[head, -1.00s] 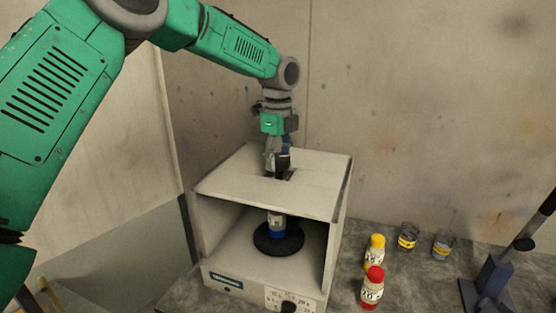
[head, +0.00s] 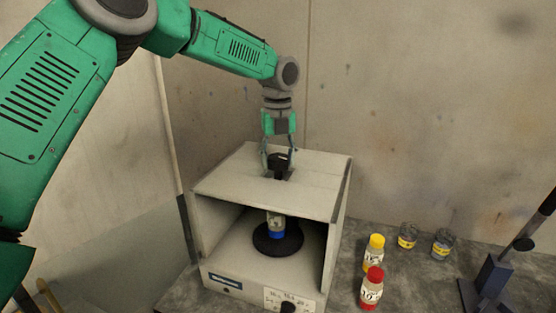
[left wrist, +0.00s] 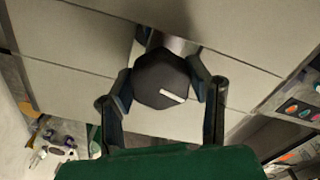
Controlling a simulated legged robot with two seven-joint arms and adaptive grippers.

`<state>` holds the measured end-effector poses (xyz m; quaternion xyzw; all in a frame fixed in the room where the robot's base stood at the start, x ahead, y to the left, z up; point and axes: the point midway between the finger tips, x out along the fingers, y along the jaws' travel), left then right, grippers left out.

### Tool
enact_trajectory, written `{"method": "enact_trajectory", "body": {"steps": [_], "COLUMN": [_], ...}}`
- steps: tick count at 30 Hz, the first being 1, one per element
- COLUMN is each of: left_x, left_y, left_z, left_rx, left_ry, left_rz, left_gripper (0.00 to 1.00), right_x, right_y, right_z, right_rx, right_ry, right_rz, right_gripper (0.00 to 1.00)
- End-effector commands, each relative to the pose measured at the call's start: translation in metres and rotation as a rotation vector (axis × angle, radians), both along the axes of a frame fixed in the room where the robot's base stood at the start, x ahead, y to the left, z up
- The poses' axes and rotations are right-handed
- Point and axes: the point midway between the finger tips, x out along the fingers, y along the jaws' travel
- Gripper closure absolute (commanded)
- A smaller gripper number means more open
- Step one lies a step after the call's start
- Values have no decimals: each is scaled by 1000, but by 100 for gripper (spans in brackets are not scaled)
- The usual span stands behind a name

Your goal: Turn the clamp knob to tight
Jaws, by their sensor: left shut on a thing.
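The clamp knob (head: 278,161) is a dark, many-sided knob on top of the pale box-shaped booth (head: 225,180). In the left wrist view the knob (left wrist: 160,80) shows a white mark that points to the right and slightly down. My left gripper (head: 278,168) comes down from above, and its two fingers (left wrist: 163,88) are shut on the knob's opposite sides. Inside the booth a small jar (head: 275,224) with a blue band stands on a round black turntable (head: 278,241), below the knob. My right gripper is not in view.
To the right of the booth stand a yellow-capped bottle (head: 374,252), a red-capped bottle (head: 371,288) and two glass jars, one here (head: 407,236) and one here (head: 443,243). A dark stand (head: 490,276) is at the far right. A concrete wall is behind.

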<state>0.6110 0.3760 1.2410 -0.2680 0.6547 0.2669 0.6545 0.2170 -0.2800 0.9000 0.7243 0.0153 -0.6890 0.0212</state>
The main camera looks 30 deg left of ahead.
Motion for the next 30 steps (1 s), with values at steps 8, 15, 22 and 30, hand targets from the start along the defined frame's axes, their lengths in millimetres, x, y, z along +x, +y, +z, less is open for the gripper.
{"method": "enact_trajectory", "body": {"steps": [8,15,22,30], "left_x": [2,2,1,0], "left_y": [0,0,0,1], "left_z": [3,3,2,1], "left_rx": [0,0,-1,-1], "left_ry": [-10,-9,-6,-2], "left_rz": [-43,-44,-43,-43], "left_gripper": [84,84,34,34], "right_x": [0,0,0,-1], "right_y": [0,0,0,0], "right_z": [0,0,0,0], "right_rx": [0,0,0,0], "right_ry": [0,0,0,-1], "right_rz": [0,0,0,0], "right_gripper": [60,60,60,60]}}
